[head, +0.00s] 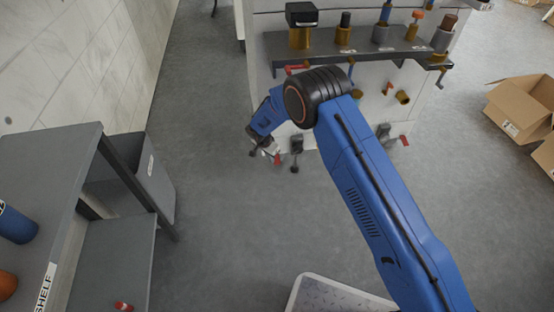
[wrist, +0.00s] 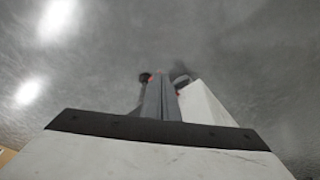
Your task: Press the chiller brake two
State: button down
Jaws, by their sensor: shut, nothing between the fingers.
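My gripper (head: 258,150) hangs at the end of the bent blue arm, low at the left front of the white machine in the head view. It is shut and empty. A black pedal-like part with a red piece beside it (head: 296,147) sits low on the machine, just right of my gripper. Another red-tipped part (head: 403,140) is low at the machine's right. Which of these is chiller brake two cannot be told. In the wrist view, a small dark knob (wrist: 145,78) shows beside a grey upright bar. Contact between gripper and brake is not visible.
The machine's dark shelf (head: 350,48) carries several metal and coloured fittings above the arm. A grey shelf unit (head: 50,165) stands at the left, and cardboard boxes (head: 520,105) lie at the right.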

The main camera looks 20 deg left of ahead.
jog(key=v, duration=1.5)
jog(key=shift+d, duration=0.1)
